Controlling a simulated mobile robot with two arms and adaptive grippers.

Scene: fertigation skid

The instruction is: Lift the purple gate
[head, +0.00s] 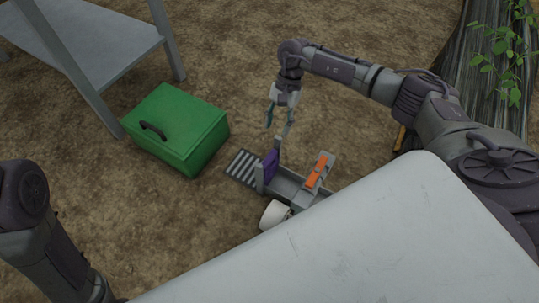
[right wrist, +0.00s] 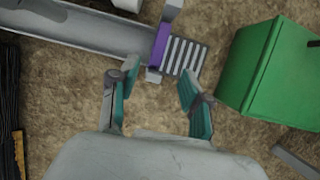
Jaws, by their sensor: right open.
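The purple gate (head: 271,164) stands at the left end of a grey trough (head: 286,186), in front of a slotted grate. It also shows in the right wrist view (right wrist: 161,44), seen from above as a narrow purple strip beside the grate. My right gripper (head: 276,122) is open and empty, pointing down, near a grey upright at the gate. In the right wrist view its two fingers (right wrist: 155,90) are spread, with the gate just beyond the tips and nothing between them. My left gripper is out of the picture; only part of the left arm shows at the lower left.
A slotted grate (head: 244,168) adjoins the trough. A green box (head: 177,130) with a black handle stands left of it. An orange part (head: 318,169) and a white cylinder (head: 274,214) are at the trough. A grey metal table (head: 85,45) stands at the upper left.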

